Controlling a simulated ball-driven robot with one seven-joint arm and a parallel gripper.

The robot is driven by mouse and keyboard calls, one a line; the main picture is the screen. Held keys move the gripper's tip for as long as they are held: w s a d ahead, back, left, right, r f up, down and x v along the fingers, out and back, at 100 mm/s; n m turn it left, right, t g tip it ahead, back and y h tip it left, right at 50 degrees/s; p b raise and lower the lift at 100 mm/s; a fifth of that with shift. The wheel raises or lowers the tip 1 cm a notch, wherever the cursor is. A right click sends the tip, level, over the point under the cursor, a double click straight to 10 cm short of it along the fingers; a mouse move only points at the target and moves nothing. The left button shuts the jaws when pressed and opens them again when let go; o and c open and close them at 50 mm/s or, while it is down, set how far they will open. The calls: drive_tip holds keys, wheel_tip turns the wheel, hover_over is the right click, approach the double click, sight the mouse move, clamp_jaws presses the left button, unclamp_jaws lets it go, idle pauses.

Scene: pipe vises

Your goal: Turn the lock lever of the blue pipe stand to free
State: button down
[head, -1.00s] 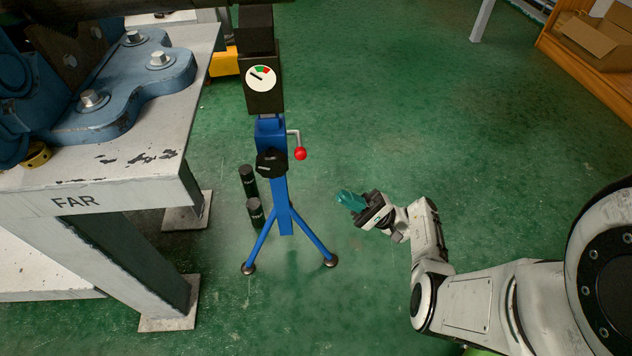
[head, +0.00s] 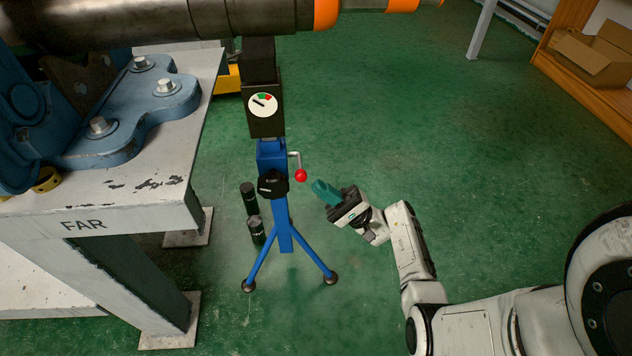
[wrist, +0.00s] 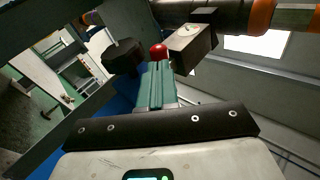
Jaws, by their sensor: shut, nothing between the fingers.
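The blue pipe stand (head: 282,222) stands upright on splayed legs in the middle left of the head view. Its lock lever (head: 299,168) is a grey bent rod on the stand's right side, ending in a red ball that hangs down. The red ball also shows in the wrist view (wrist: 158,51), just beyond my fingertips. A black knob (head: 271,184) sits on the front of the stand, and a dial (head: 263,104) with green and red marks is above it. My gripper (head: 319,188) has teal fingers, is shut and empty, and is close to the right of and slightly below the red ball, apparently not touching.
A grey pipe with orange bands (head: 200,20) runs across the top, above the stand. A grey bench (head: 150,205) marked FAR stands close on the left. Two black cylinders (head: 252,212) are behind the stand's left side. The green floor to the right is open.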

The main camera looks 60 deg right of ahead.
drive_tip(key=shift+x, duration=1.2)
drive_tip(key=shift+r+m+t+h+p, duration=0.3)
drive_tip(key=shift+m+h+p, duration=0.3)
drive_tip(key=shift+m+p, duration=0.15)
drive_tip(key=shift+r+m+h+p, duration=0.1)
drive_tip(key=shift+m+h+p, duration=0.15)
drive_tip(key=shift+h+p, duration=0.05)
drive_tip(key=w+d+r+m+g+h+p, duration=0.1)
drive_tip(key=r+m+h+p, duration=0.3)
drive_tip(key=m+p, duration=0.5)
drive_tip(key=w+d+r+m+g+h+p, duration=0.2)
drive_tip(key=m+h+p, duration=0.7)
drive_tip(key=p, duration=1.1)
wheel_tip(320, 180, up, 3)
drive_tip(key=d+m+g, duration=0.1)
drive_tip(key=g, duration=0.1)
drive_tip(key=shift+w+d+g, duration=0.3)
drive_tip(key=shift+d+r, duration=0.1)
drive_tip(key=shift+r, duration=0.05)
